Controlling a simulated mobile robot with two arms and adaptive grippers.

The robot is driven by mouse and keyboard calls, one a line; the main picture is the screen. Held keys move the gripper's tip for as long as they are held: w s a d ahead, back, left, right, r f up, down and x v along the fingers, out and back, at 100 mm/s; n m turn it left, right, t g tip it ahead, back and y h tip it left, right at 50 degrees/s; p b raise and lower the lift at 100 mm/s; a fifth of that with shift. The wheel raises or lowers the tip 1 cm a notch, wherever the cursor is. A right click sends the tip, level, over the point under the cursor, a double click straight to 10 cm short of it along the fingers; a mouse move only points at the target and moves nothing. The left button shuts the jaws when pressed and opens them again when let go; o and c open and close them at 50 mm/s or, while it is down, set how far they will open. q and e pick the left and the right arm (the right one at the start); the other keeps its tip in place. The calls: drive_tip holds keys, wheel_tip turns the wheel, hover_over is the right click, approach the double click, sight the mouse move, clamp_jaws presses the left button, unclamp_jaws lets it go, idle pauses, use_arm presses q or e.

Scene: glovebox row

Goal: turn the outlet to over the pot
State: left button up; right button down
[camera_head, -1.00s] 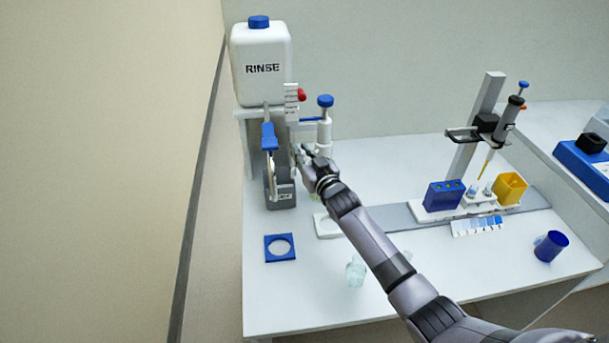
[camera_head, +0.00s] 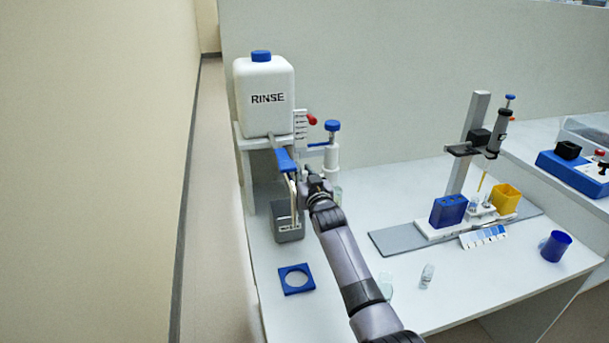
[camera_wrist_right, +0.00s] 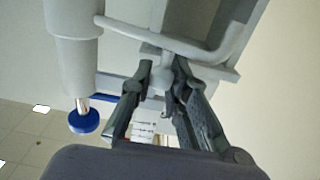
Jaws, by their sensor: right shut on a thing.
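A white dispenser (camera_head: 331,155) with a blue knob stands beside the rinse station. A pale curved outlet tube (camera_wrist_right: 165,40) runs across the wrist view next to the white cylinder. My right gripper (camera_head: 311,183) is at the rinse station, left of and in front of the dispenser. In the wrist view my right gripper (camera_wrist_right: 163,72) is shut on a small pale stem that meets the outlet tube. I cannot tell which vessel is the pot. A grey box (camera_head: 287,228) with a white label stands below the station's pale tubes. My left gripper is not in view.
A white RINSE tank (camera_head: 266,115) stands above a blue lever (camera_head: 284,160). A blue square plate (camera_head: 283,284) with a round opening lies in front. A small clear vial (camera_head: 427,275) stands right of my arm. A pipette stand (camera_head: 467,150) is farther right.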

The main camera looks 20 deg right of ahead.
drive_tip(key=c, duration=1.7)
unclamp_jaws()
drive_tip(key=shift+a, duration=0.15)
drive_tip(key=shift+o, duration=0.9)
drive_tip(key=s, duration=1.2)
drive_tip(key=shift+c, duration=0.2)
